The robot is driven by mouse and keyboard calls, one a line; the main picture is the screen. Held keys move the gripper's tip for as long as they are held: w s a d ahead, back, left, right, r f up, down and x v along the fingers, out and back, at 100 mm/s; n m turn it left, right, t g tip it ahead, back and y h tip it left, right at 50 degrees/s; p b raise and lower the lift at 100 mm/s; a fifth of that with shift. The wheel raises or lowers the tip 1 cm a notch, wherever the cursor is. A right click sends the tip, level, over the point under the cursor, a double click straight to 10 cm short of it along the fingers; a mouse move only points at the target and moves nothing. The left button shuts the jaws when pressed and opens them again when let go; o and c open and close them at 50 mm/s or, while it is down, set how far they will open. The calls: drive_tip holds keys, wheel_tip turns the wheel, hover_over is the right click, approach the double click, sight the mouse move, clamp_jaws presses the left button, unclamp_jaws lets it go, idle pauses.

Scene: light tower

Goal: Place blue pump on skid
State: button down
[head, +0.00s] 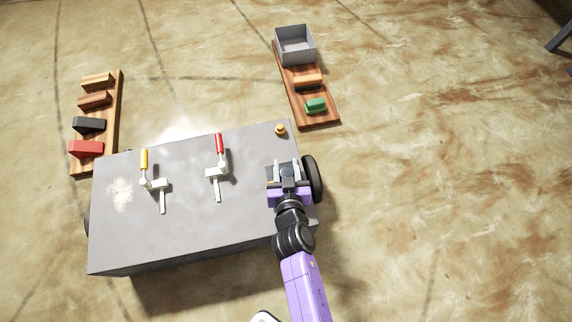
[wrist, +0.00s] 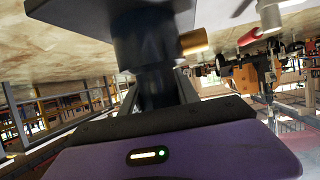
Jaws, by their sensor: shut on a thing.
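My gripper (head: 287,168) is over the right end of the grey box-shaped stand. In the wrist view its fingers close on a dark cylindrical part (wrist: 152,72) with a wider dark block above it; its base is hidden. I cannot tell whether this part is separate or fixed to the stand. I see no clearly blue pump. A wooden board at the back right (head: 317,121) bears a green block (head: 316,105), an orange block (head: 308,80) and a grey open bin (head: 295,31). Which thing is the skid is not clear.
The grey stand (head: 120,245) carries a yellow-handled lever (head: 144,159), a red-handled lever (head: 219,144) and a brass knob (head: 280,129). A black wheel (head: 314,180) is on its right side. A left wooden board (head: 117,90) bears several blocks. Floor at right is clear.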

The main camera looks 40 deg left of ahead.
drive_tip(key=shift+a+f+b, duration=0.1)
drive_tip(key=shift+f+b, duration=0.85)
drive_tip(key=shift+f, duration=0.45)
drive_tip(key=shift+f, duration=0.15)
drive_tip(key=c, duration=0.9)
unclamp_jaws()
drive_tip(key=shift+f, duration=0.2)
drive_tip(key=shift+r, duration=0.25)
drive_tip(key=p+v, duration=0.4)
drive_tip(key=v, duration=0.8)
drive_tip(key=shift+s, duration=0.1)
